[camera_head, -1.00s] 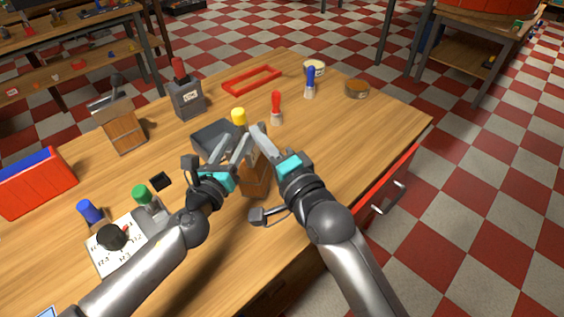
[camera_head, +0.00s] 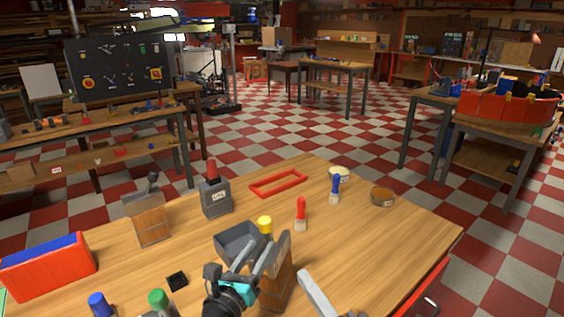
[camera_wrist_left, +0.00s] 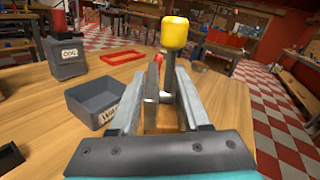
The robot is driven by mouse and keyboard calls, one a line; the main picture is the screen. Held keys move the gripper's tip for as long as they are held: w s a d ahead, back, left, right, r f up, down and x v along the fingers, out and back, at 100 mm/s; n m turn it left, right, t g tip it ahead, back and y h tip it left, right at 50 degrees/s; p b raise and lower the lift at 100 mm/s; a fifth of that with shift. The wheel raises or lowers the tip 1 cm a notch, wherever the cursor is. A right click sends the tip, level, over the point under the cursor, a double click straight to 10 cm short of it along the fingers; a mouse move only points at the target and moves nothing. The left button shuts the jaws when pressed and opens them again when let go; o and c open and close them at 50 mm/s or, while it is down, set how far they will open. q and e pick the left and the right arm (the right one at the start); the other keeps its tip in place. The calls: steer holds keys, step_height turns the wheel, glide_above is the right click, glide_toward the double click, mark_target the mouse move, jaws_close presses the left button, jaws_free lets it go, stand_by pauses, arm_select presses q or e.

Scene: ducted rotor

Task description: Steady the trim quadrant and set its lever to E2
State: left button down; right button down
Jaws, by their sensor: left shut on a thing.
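The trim quadrant appears to be the wooden block (camera_head: 277,284) with grey sides near the table's front. Its lever, a grey rod with a yellow knob (camera_head: 265,223), stands up behind my left gripper (camera_head: 262,262). In the left wrist view the yellow knob (camera_wrist_left: 174,32) rises just beyond the fingers. My left gripper (camera_wrist_left: 155,110) is shut on the wooden block, one finger on each side. No scale mark is readable, so the lever's setting cannot be told. A grey part of my right gripper (camera_head: 318,296) shows at the bottom edge, apart from the quadrant; its jaws are cut off.
A grey open bin (camera_head: 226,240) stands close left of the quadrant. A grey box with a red knob (camera_head: 215,199), a wooden block with a grey lever (camera_head: 151,218) and a red crate (camera_head: 48,272) stand further left. Red-handled (camera_head: 301,213) and blue-handled brushes (camera_head: 336,188) stand behind.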

arm_select(q)
steer(key=c, duration=0.6)
jaws_free()
steer(key=shift+s+d+f, duration=0.1)
steer(key=shift+s+f, duration=0.05)
steer(key=shift+f, duration=0.3)
steer(key=o, duration=0.3)
steer(key=shift+r, duration=0.2)
